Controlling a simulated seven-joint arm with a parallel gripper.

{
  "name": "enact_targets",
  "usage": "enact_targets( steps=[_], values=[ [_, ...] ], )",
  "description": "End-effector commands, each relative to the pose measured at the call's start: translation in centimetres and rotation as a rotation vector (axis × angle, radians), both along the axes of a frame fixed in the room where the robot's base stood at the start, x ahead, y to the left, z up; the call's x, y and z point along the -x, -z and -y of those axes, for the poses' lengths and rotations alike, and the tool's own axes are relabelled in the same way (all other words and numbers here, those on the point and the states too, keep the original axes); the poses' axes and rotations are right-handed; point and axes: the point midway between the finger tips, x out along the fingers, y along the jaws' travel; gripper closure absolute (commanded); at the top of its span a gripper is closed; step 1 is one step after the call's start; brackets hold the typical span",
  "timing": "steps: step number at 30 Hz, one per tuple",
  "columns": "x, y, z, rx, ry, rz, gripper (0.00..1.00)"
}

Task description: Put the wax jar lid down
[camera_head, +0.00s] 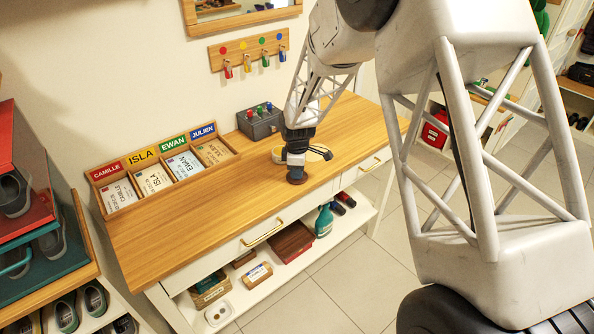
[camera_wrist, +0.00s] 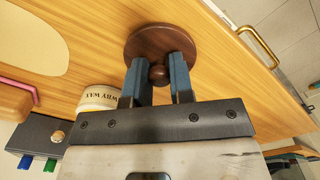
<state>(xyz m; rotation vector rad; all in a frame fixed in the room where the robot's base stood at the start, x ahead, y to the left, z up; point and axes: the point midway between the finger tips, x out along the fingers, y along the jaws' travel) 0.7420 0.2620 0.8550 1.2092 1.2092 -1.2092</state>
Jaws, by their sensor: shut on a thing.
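My gripper (camera_wrist: 158,78) is shut on the small round knob of the dark brown wax jar lid (camera_wrist: 150,42), with one blue finger on each side of the knob. The lid is a flat wooden disc, level over the wooden tabletop (camera_head: 200,230). In the head view the lid (camera_head: 297,178) is low at the tabletop's front part, under my gripper (camera_head: 296,160). I cannot tell whether it touches the wood. The cream wax jar (camera_wrist: 98,98) stands beside my gripper in the wrist view, partly hidden by it.
A grey box with coloured knobs (camera_head: 260,123) stands at the back near the wall. A name-labelled card tray (camera_head: 163,171) stands at the left. A pale oval piece (camera_wrist: 30,42) lies beyond the jar. The front tabletop left of the lid is clear. A brass drawer handle (camera_head: 262,234) projects below the front edge.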

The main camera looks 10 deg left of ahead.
Motion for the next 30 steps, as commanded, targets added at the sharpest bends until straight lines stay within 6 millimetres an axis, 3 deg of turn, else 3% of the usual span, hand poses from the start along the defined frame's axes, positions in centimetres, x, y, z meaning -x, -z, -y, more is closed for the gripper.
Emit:
enact_targets(
  steps=[8, 9, 13, 23, 30],
  values=[
    [0.0, 0.3, 0.0, 0.0, 0.0, 0.0, 1.0],
    [0.0, 0.3, 0.0, 0.0, 0.0, 0.0, 0.74],
    [0.0, 0.2, 0.0, 0.0, 0.0, 0.0, 0.54],
    [0.0, 0.2, 0.0, 0.0, 0.0, 0.0, 0.53],
    [0.0, -1.1, 0.0, 0.0, 0.0, 0.001, 0.53]
  ],
)
